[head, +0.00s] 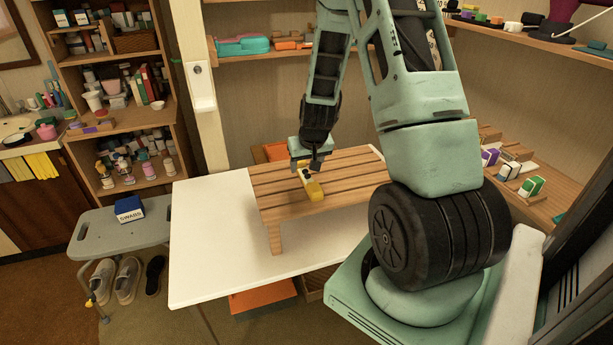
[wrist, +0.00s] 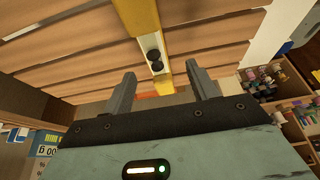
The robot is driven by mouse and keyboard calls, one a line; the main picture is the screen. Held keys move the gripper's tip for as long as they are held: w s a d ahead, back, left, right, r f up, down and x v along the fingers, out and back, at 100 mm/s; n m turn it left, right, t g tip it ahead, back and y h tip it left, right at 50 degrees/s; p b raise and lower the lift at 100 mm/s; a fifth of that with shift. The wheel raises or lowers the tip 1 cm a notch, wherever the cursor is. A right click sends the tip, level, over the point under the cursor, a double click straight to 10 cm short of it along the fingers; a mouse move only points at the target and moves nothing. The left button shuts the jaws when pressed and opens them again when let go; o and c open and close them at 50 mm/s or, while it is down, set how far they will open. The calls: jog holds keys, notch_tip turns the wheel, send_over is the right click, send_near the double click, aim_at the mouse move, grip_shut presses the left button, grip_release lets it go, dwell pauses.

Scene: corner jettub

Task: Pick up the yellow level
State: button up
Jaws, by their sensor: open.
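The yellow level (head: 313,188) lies on a slatted wooden bench (head: 267,219) in the head view, with its far part under my gripper. In the wrist view the level (wrist: 138,18) is a yellow bar with a dark round detail, running from the top edge down between my fingers. My gripper (head: 316,165) is just above the level's far end. In the wrist view my gripper (wrist: 160,80) is open, with one finger on each side of the level and gaps beside it. I cannot tell the exact height of the fingertips above the slats.
The bench stands on a white table (head: 205,255). A grey stool (head: 95,226) at left holds a blue box (head: 129,208). Full shelves (head: 135,110) stand at back left, and more shelves with small items line the right wall. The white tabletop left of the bench is clear.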

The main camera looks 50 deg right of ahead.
aim_at(306, 171)
jog(key=shift+d+p+x, duration=0.15)
jog(key=shift+p+x, duration=0.2)
jog(key=shift+x, duration=0.9)
jog(key=shift+d+p+x, duration=0.15)
jog(key=shift+p+x, duration=0.2)
jog(key=shift+x, duration=0.85)
jog(key=shift+s, duration=0.15)
jog(key=c, duration=1.2)
jog(key=shift+r, duration=0.1)
